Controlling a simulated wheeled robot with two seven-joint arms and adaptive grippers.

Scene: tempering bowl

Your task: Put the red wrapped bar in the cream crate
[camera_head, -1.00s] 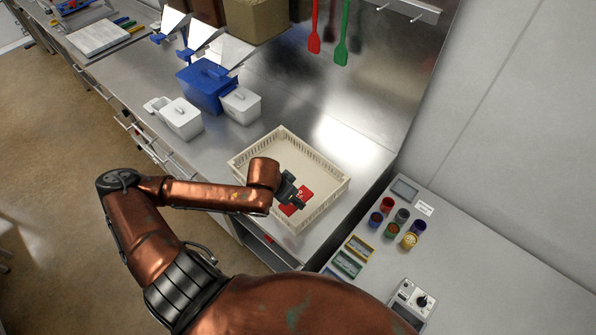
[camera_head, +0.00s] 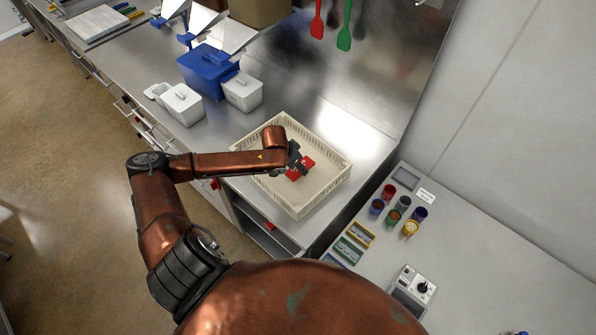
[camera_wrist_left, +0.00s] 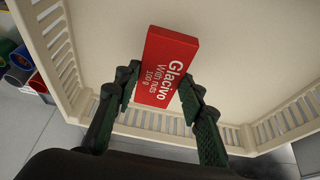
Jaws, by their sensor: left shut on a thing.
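The red wrapped bar (camera_head: 307,162) is held in my left gripper (camera_head: 299,166). In the left wrist view the bar (camera_wrist_left: 165,62) shows white lettering, and the two dark fingers (camera_wrist_left: 160,80) close on its sides. The cream crate (camera_head: 333,188) stands on the steel counter. The gripper and bar are over the inside of the crate, within its slotted walls. The pale crate floor (camera_wrist_left: 245,50) fills the background behind the bar. I cannot tell whether the bar touches that floor. My right gripper is not in view.
White lidded tubs (camera_head: 182,105) and a blue box (camera_head: 208,70) stand on the counter beyond the crate. Small coloured cups (camera_head: 393,216) and a device with a dial (camera_head: 415,285) are on the side table at right. Red and green spatulas (camera_head: 344,38) hang on the back wall.

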